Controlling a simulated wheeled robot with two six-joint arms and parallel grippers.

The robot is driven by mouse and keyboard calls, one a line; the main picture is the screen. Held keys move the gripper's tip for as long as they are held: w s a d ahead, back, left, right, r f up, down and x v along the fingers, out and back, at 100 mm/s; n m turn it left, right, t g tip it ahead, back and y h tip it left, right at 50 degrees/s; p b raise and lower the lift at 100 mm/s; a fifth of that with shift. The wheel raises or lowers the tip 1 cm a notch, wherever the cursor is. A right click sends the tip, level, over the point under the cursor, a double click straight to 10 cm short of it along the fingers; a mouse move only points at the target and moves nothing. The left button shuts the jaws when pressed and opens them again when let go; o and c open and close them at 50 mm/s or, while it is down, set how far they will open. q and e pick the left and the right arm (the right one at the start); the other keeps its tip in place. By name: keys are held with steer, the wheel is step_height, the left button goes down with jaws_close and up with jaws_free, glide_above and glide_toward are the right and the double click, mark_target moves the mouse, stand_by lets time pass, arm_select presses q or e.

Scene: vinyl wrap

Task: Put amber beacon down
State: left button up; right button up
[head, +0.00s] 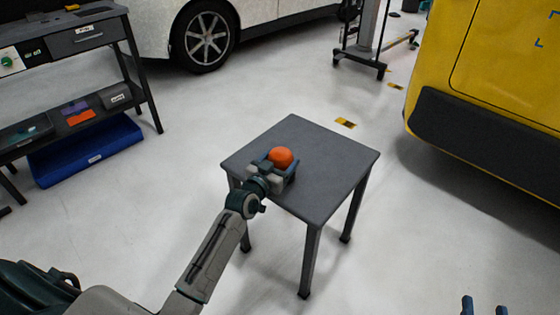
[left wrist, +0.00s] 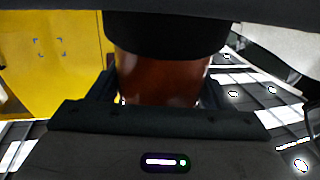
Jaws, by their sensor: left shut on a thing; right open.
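The amber beacon (head: 281,157) shows as an orange dome in the head view, over the left part of a small dark grey table (head: 325,160). My left gripper (head: 279,166) is shut on it. In the left wrist view the beacon (left wrist: 160,78) is amber with a black band and sits between the two fingers. I cannot tell whether its underside touches the tabletop, as the gripper hides it. My right gripper (head: 484,306) is open and empty at the bottom right edge of the head view, with only its fingertips showing.
The table's right and back parts are bare. A dark workbench (head: 85,40) with a blue bin (head: 88,152) beneath stands at the left. A yellow vehicle (head: 500,70) is at the right and a white vehicle (head: 255,12) behind. Floor around the table is clear.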

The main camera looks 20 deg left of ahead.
steer(key=shift+r+t, duration=0.3)
steer(key=shift+r, duration=0.05)
arm_select(q)
steer(key=o, duration=1.1)
arm_select(e)
steer(key=shift+r, duration=0.1)
steer(key=shift+w, duration=0.1)
